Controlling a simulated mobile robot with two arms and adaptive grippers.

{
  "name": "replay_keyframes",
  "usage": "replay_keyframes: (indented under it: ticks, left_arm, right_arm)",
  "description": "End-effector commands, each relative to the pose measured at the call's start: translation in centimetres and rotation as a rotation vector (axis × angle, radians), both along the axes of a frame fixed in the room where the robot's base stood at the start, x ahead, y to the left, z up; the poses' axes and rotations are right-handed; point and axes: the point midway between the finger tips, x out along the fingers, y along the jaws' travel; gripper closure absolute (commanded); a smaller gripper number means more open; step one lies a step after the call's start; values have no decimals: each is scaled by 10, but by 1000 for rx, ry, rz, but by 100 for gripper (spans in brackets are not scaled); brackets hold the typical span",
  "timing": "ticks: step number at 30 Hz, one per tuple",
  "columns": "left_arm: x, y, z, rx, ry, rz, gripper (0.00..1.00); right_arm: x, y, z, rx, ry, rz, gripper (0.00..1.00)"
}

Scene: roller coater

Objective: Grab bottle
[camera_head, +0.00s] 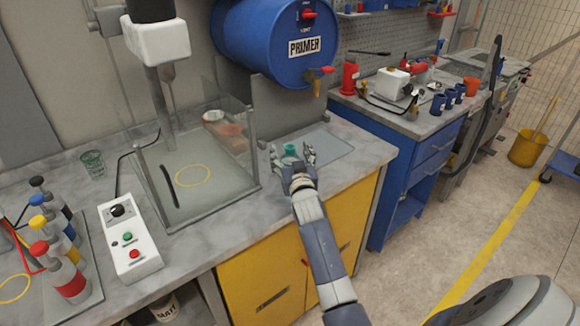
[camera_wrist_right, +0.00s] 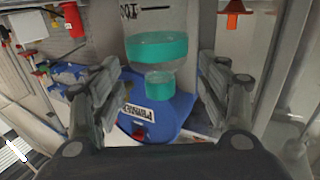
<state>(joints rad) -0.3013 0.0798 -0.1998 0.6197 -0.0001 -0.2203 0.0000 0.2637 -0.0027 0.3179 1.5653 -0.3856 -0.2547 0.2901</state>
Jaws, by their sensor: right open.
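A clear bottle with a teal band and a teal top (camera_wrist_right: 163,46) shows in the right wrist view, between my right gripper's fingers (camera_wrist_right: 160,78). The fingers stand apart on either side, with gaps between them and the bottle. In the head view my right gripper (camera_head: 291,157) reaches over the counter's front edge, open, with the teal of the bottle (camera_head: 290,148) between its fingertips. Most of the bottle is hidden there by the gripper. My left gripper is not in view.
A grey mat (camera_head: 335,146) lies beside the gripper. A clear-walled stand (camera_head: 225,192) is to its left, and a blue primer drum (camera_head: 265,42) hangs above. A white control box (camera_head: 130,240) and several capped bottles (camera_head: 68,278) stand at the left.

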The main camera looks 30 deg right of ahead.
Motion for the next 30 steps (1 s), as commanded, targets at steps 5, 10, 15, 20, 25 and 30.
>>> replay_keyframes:
  ticks: [5,10,15,20,25,30]
  left_arm:
    - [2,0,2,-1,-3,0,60]
    - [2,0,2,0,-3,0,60]
    - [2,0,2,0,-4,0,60]
    - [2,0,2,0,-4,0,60]
    - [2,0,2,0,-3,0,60]
    - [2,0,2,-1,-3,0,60]
  right_arm:
    - [11,-5,0,0,0,0,31]
    - [12,-5,-1,0,0,0,31]
    - [12,-5,-1,0,0,0,47]
    - [12,-5,-1,0,0,0,78]
    - [12,-5,0,0,-1,0,78]
    - [12,-5,1,0,-1,0,78]
